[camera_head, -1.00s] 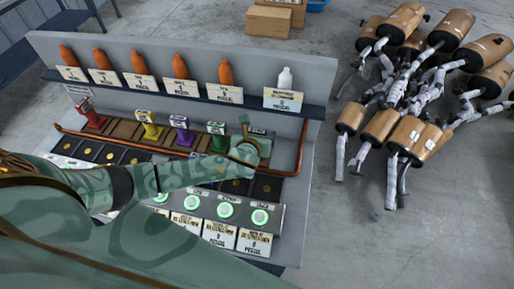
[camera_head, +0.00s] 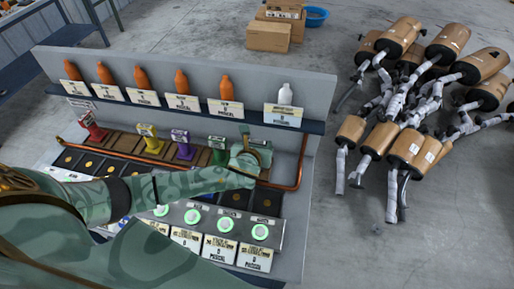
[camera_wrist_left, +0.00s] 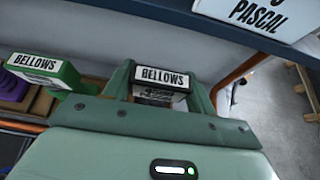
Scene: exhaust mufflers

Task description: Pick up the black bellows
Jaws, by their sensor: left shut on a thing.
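The black bellows (camera_wrist_left: 161,94) with its white BELLOWS label stands between the fingers of my left gripper (camera_wrist_left: 162,88) in the left wrist view. The gripper is shut on it. In the head view my left gripper (camera_head: 250,157) is at the right end of the row of bellows and hides most of the black one. A green bellows (camera_head: 217,143) stands just left of it, and also shows in the wrist view (camera_wrist_left: 42,68). Whether the black bellows is clear of its wooden rack cannot be told. My right gripper is not in view.
Purple (camera_head: 182,141), yellow (camera_head: 149,137) and red bellows (camera_head: 90,124) stand further left on the rack. A shelf with orange bottles and a white bottle (camera_head: 286,94) runs behind. A copper pipe (camera_head: 299,163) is close on the right. Mufflers (camera_head: 404,146) lie on the floor.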

